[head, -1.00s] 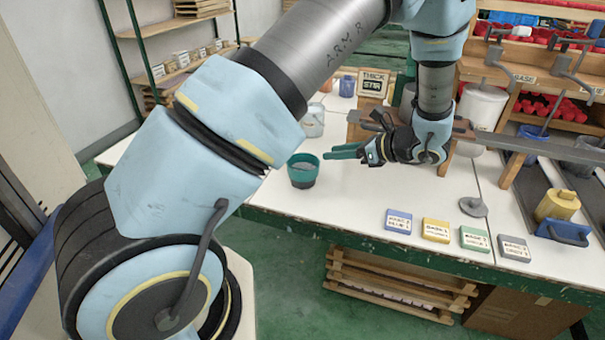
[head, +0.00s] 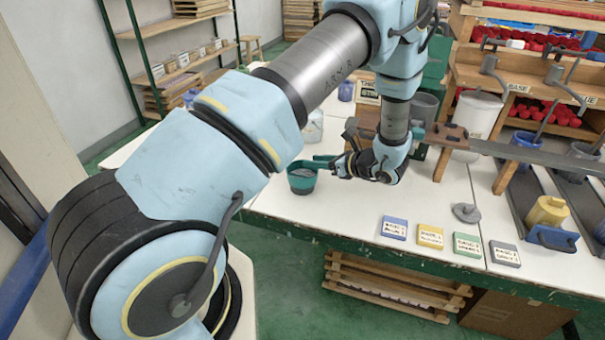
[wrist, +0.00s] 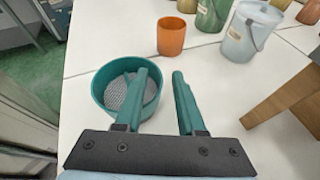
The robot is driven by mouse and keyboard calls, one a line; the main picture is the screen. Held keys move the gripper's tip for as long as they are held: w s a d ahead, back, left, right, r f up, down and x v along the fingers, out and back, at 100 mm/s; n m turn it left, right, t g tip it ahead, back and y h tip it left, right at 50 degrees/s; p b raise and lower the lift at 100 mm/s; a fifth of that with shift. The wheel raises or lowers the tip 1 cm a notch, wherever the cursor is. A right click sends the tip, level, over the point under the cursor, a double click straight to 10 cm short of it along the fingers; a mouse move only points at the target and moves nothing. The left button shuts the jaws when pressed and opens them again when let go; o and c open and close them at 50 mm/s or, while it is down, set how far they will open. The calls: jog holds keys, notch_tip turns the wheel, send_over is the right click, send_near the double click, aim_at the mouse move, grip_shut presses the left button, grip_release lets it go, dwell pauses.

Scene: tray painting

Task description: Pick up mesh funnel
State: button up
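The mesh funnel is a teal cup with a grey mesh floor (wrist: 101,85), standing on the white table near its front left edge. In the head view the funnel (head: 301,184) is just left of my gripper's tips. My gripper (wrist: 164,85) is open with two teal fingers. In the wrist view the left finger overlaps the funnel's right rim and interior, and the right finger is outside it, to the right. I cannot tell whether a finger touches the funnel.
An orange cup (wrist: 171,37) and a pale bucket (wrist: 250,32) stand beyond the funnel. A wooden stand (wrist: 285,97) is on the right. Labelled blocks (head: 430,236) and a grey lidded piece (head: 466,212) lie near the front edge. The table between them and my gripper is clear.

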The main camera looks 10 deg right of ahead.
jog(key=shift+w+a+f, duration=0.1)
jog(key=shift+w, duration=0.05)
grip_shut()
dwell(1.4)
